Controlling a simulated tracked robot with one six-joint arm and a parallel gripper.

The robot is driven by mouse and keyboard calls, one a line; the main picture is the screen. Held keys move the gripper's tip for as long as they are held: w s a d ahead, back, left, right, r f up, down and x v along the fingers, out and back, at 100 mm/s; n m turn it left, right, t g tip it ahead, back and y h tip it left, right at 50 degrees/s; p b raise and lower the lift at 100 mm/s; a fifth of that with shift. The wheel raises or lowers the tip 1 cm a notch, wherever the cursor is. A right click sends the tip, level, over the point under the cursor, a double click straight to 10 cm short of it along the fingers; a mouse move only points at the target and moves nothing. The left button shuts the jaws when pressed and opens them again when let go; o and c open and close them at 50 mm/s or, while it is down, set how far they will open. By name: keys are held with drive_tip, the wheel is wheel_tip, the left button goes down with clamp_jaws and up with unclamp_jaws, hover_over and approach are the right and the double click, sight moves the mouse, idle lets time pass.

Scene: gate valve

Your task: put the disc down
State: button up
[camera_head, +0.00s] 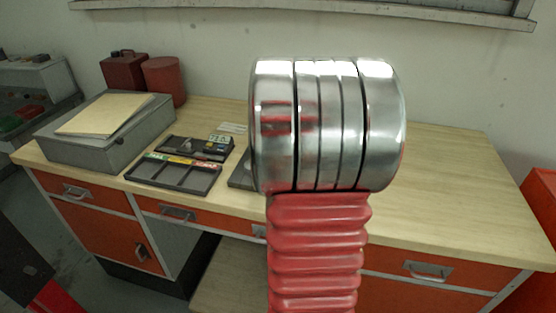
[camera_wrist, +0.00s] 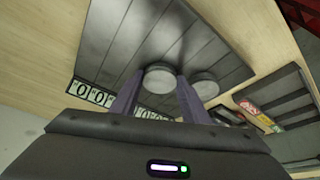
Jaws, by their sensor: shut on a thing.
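In the wrist view my gripper (camera_wrist: 161,82) is shut on a round pale grey disc (camera_wrist: 160,74), which sits between its two dark purple fingers. A second, similar disc (camera_wrist: 206,87) is just right of the right finger, over the same board. Behind both is a dark grey board (camera_wrist: 150,35) with straight lines across it and white number labels (camera_wrist: 92,93) along its near edge. I cannot tell whether the held disc touches the board. In the head view my own arm hides my gripper and the discs; only a corner of the dark board (camera_head: 240,175) shows.
The board lies on a wooden workbench (camera_head: 440,195) with orange drawers. Left of it are a compartmented tray (camera_head: 180,175), a grey box with papers (camera_head: 100,135) and red containers (camera_head: 163,80). The tray also shows in the wrist view (camera_wrist: 280,100). The bench's right side looks clear.

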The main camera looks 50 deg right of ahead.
drive_tip(key=o, duration=1.2)
drive_tip(key=v, duration=1.2)
drive_tip(key=a+n+t+y, duration=0.2)
drive_tip(key=a+n, duration=0.3)
drive_tip(key=a, duration=2.5)
drive_tip(key=s+a+f+n, duration=0.1)
drive_tip(key=s+a, duration=0.1)
drive_tip(key=a, duration=0.1)
drive_tip(key=s+a+f+n, duration=0.1)
drive_tip(key=a, duration=0.2)
drive_tip(key=s+a+f, duration=0.2)
drive_tip(key=a, duration=0.1)
drive_tip(key=shift+s+a+n+y, duration=0.25)
drive_tip(key=shift+s+n+y, duration=0.05)
drive_tip(key=shift+n+y, duration=0.1)
